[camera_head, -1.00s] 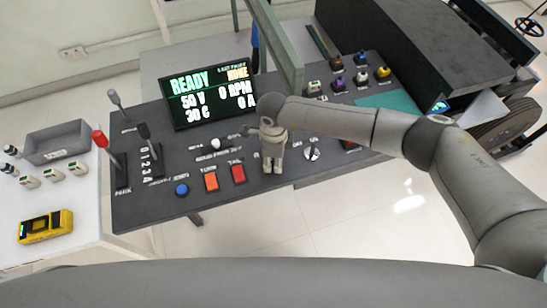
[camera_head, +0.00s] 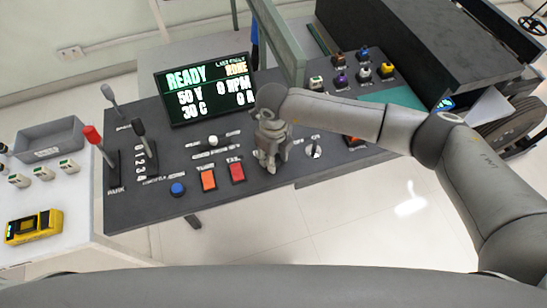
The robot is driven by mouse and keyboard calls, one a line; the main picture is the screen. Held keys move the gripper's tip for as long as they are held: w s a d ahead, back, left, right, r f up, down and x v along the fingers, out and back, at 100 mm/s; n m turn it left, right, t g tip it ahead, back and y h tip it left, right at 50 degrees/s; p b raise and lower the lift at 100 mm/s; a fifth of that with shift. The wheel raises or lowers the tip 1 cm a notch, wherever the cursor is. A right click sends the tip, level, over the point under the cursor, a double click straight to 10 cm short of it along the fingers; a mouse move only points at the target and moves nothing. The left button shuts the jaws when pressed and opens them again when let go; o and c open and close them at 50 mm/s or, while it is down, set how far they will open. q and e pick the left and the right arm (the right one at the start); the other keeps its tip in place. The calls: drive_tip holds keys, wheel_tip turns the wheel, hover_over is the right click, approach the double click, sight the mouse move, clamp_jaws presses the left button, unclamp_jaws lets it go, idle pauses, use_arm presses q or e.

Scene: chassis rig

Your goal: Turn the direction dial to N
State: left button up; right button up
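My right gripper (camera_head: 268,165) hangs over the dark control panel (camera_head: 140,205), its arm coming in from the right. Its fingers point down, just right of the red button (camera_head: 237,172); their gap is too small to judge. Whatever lies directly beneath the gripper is hidden. A white round knob (camera_head: 213,141) sits to the gripper's left, below the screen. The small labels are unreadable, so I cannot tell which is the direction dial. My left gripper is not in view.
A screen (camera_head: 208,90) reading READY stands behind the panel's buttons. Two levers, one red-tipped (camera_head: 92,135) and one black (camera_head: 139,128), rise at the left. A blue button (camera_head: 178,189) and orange button (camera_head: 208,180) lie in front.

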drive_tip(key=shift+m, duration=0.7)
drive_tip(key=shift+m+b, duration=0.3)
drive_tip(key=shift+b, duration=0.05)
drive_tip(key=o, duration=1)
drive_tip(key=shift+o, duration=0.2)
wheel_tip(320, 180, up, 12)
